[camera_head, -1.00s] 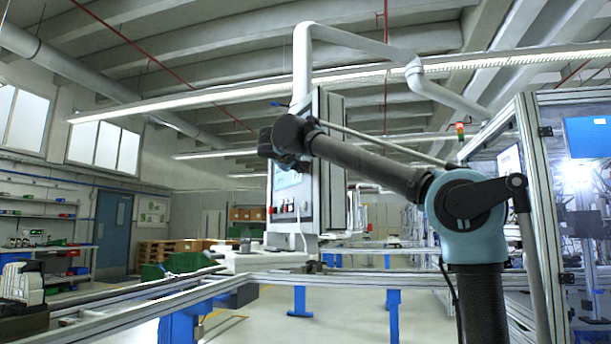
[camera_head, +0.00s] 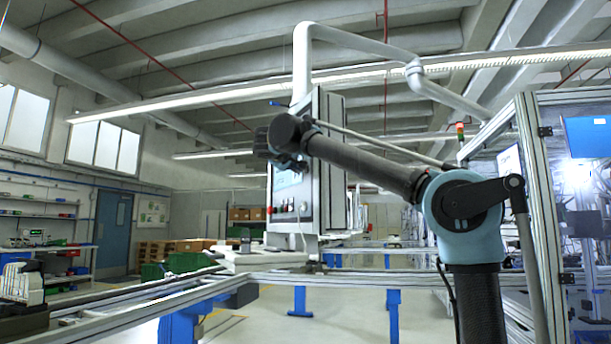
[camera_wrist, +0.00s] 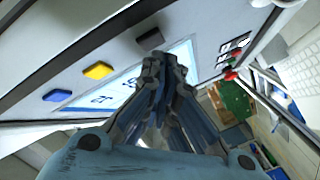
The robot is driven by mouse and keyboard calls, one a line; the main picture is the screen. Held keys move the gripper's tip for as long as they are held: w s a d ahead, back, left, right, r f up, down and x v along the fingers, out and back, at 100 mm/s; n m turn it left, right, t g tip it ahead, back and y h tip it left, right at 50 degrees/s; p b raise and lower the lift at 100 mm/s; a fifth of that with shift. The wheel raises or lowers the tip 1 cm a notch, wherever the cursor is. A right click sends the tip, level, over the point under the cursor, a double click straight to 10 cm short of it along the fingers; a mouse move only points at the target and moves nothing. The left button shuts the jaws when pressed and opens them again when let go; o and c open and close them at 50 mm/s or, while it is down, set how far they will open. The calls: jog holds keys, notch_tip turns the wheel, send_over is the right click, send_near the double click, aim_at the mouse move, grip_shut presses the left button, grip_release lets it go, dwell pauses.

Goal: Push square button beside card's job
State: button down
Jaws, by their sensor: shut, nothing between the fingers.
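The control panel (camera_head: 328,180) hangs from a white overhead pipe, its face seen edge-on. In the wrist view, its face (camera_wrist: 50,60) fills the upper left, with a lit screen (camera_wrist: 116,88) whose text is partly hidden. Beside the screen sit a blue button (camera_wrist: 57,96), a yellow button (camera_wrist: 97,71) and a dark button (camera_wrist: 150,39); their exact shape is hard to tell at this slant. My gripper (camera_wrist: 152,62) is shut and empty. Its tips overlap the screen, near the dark button; contact cannot be told. In the head view, my gripper (camera_head: 262,143) is at the panel's upper left. I see no card clearly.
Red and black controls (camera_wrist: 231,75) sit on the panel's lower part. A white ledge (camera_head: 262,259) lies below the panel, above the conveyor rails (camera_head: 190,297). A framed machine cell (camera_head: 535,180) stands at right. Left of my gripper is open air.

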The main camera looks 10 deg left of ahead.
jog(key=shift+s+a, duration=0.1)
jog(key=shift+a, duration=0.05)
jog(key=s+a, duration=0.1)
jog(key=a, duration=0.1)
jog(key=s+a, duration=0.2)
dwell(0.7)
dwell(0.7)
